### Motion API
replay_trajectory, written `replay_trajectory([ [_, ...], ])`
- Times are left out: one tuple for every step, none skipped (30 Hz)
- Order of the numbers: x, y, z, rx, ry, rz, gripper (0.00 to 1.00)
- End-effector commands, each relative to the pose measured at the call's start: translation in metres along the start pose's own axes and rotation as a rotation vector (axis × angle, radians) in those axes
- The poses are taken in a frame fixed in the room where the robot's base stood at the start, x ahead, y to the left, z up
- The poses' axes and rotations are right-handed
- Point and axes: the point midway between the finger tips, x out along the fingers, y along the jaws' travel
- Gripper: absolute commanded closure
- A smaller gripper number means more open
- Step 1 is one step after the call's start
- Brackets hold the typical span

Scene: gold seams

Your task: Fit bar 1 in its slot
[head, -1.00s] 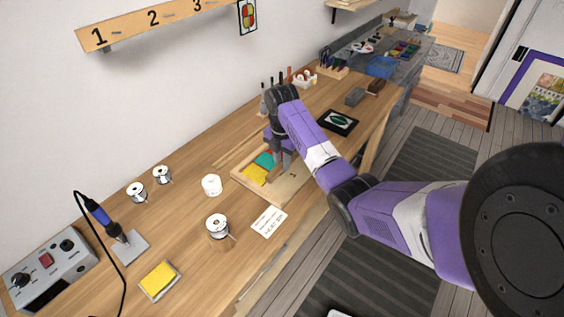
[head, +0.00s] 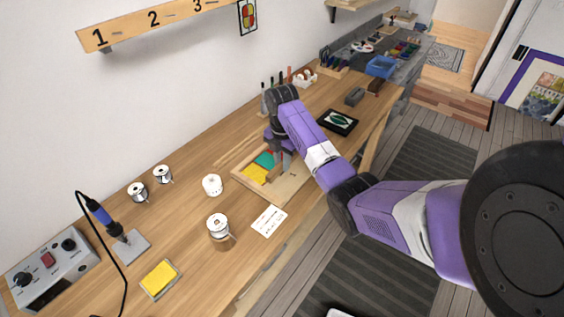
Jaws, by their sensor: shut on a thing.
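My gripper (head: 281,167) points down over a shallow wooden tray (head: 281,201) in the middle of the workbench. The jaws are shut on a thin wooden-looking bar (head: 272,178), which I take to be bar 1; it is small and partly hidden by the fingers. The bar is low over the tray, beside a yellow piece (head: 254,174) and a teal piece (head: 264,159) lying in it. I cannot tell whether the bar touches the tray floor. Its slot is not clear at this size.
A white card (head: 269,220) lies in front of the tray. A framed dark picture (head: 338,122) lies to the right. A soldering iron (head: 104,220) stands far left.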

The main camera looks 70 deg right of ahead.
Motion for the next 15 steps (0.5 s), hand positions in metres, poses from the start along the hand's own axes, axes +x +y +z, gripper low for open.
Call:
replay_trajectory([
  [-0.0001,0.0000,0.0001,0.000,0.000,0.000,1.00],
  [0.0000,0.0000,0.0001,0.000,0.000,0.000,1.00],
  [0.0002,0.0000,0.0001,0.000,0.000,0.000,1.00],
  [0.0004,0.0000,0.0001,0.000,0.000,0.000,1.00],
  [0.0008,0.0000,0.0001,0.000,0.000,0.000,1.00],
  [0.0014,0.0000,0.0000,0.000,0.000,0.000,1.00],
  [0.0019,0.0000,0.0000,0.000,0.000,0.000,1.00],
  [0.0025,-0.0001,0.0000,0.000,0.000,0.000,1.00],
  [0.0034,-0.0001,0.0000,0.000,0.000,0.000,1.00],
  [0.0041,-0.0001,0.0000,0.000,0.000,0.000,1.00],
  [0.0048,-0.0001,-0.0001,0.000,0.000,0.000,1.00],
  [0.0057,-0.0001,-0.0001,0.000,0.000,0.000,1.00],
  [0.0064,-0.0001,-0.0001,0.000,0.000,0.000,1.00],
  [0.0071,-0.0001,-0.0001,0.000,0.000,-0.001,1.00],
  [0.0080,-0.0001,-0.0001,0.000,0.000,-0.001,1.00],
])
